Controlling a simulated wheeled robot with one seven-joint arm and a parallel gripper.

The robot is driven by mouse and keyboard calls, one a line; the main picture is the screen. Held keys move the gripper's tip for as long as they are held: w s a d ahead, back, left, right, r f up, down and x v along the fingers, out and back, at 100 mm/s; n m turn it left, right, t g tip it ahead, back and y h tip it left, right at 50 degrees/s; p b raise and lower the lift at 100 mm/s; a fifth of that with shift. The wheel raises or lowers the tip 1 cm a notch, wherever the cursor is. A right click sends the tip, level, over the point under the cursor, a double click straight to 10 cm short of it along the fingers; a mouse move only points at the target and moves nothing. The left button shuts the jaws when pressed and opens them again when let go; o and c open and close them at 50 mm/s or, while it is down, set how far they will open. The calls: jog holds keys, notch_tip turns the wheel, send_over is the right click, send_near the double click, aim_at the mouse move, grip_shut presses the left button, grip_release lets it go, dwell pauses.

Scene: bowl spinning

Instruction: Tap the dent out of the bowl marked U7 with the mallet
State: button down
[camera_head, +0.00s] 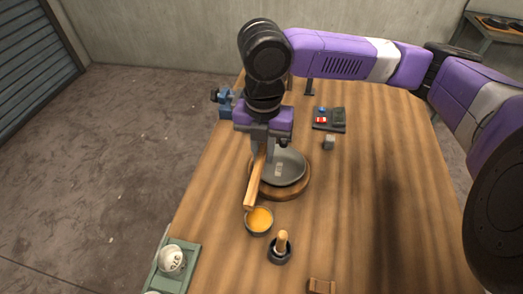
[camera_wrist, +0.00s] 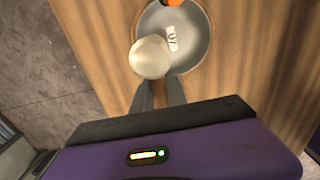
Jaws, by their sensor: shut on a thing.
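My gripper (camera_head: 263,150) is shut on a mallet and stands over the left side of a grey metal bowl. The mallet's pale wooden shaft (camera_head: 254,185) slants down past the bowl's left rim; a pale rounded end (camera_wrist: 150,57) shows at my fingertips in the wrist view. The bowl (camera_head: 290,167) sits on a round wooden base (camera_head: 285,194). It also shows in the wrist view (camera_wrist: 195,52), with a white label (camera_wrist: 172,39) that seems to read U7. I cannot make out the dent, nor whether the mallet touches the bowl.
A small dark pot with yellow contents (camera_head: 260,220) is close to the shaft's lower end. A dark holder with a wooden peg (camera_head: 281,248) stands nearby. A marked white bowl (camera_head: 171,260) is at the lower left on a green tray (camera_head: 187,267). The table's right side is mostly clear.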

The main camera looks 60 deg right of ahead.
jog(key=shift+a, duration=0.1)
dwell(0.3)
jog(key=shift+f, duration=0.3)
notch_tip(320, 180, down, 6)
jog(key=b, duration=0.5)
notch_tip(320, 180, up, 6)
jog(key=p, duration=0.4)
jog(key=shift+f, duration=0.2)
jog(key=shift+a+p, duration=0.1)
jog(key=shift+p, duration=0.2)
